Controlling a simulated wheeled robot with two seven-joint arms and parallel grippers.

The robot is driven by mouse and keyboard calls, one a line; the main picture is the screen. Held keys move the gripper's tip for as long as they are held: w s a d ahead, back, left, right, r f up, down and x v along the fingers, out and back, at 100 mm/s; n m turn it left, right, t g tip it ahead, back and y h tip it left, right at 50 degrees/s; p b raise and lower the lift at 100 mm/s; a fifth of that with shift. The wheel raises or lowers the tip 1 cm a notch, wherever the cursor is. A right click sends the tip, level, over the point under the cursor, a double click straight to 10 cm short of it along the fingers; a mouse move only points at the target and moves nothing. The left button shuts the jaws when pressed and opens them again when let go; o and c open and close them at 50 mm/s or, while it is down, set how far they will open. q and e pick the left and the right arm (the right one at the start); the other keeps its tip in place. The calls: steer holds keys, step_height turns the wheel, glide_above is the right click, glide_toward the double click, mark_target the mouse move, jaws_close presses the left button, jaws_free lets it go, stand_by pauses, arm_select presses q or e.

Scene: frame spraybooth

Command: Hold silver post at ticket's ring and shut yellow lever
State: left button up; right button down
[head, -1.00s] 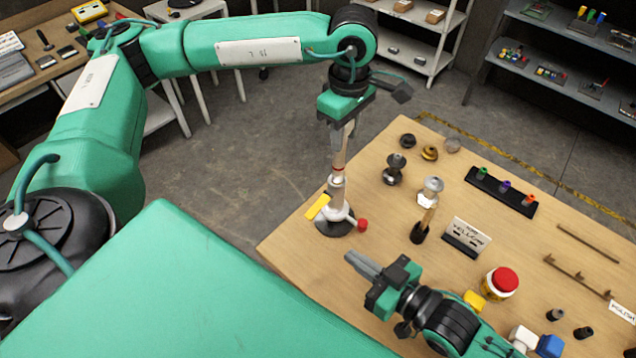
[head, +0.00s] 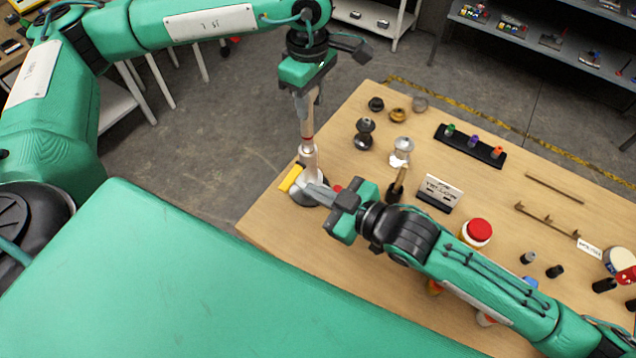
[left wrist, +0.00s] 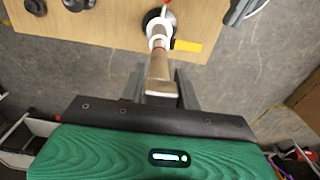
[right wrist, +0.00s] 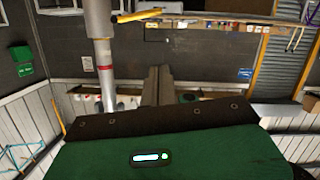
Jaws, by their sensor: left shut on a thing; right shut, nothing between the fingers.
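The silver post (head: 307,154) stands upright on a round dark base at the table's left corner, with a red ring (head: 307,139) around it. My left gripper (head: 306,103) is shut on the post's upper part, above that ring; it also shows in the left wrist view (left wrist: 159,86). The yellow lever (head: 291,178) sticks out low on the post's left side; it also shows in the right wrist view (right wrist: 138,15). My right gripper (head: 312,192) is shut and empty beside the post's foot, apart from the lever in its wrist view. The ticket (head: 441,191) reads "YELLOW" below a smaller line.
A red knob (head: 337,188) sits by the post's foot, partly hidden by my right gripper. A second post (head: 397,184), a red-topped button (head: 478,232) and a black rack (head: 470,146) stand to the right. Dark knobs (head: 364,134) stand behind.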

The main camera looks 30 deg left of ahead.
glide_above(291, 178)
steer(key=s+d, duration=0.2)
steer(key=s, duration=0.2)
steer(key=f, duration=0.2)
steer(key=shift+w+f, duration=0.3)
steer(key=shift+f, duration=0.65)
steer(key=shift+w+f, duration=0.25)
steer(key=shift+f, duration=0.7)
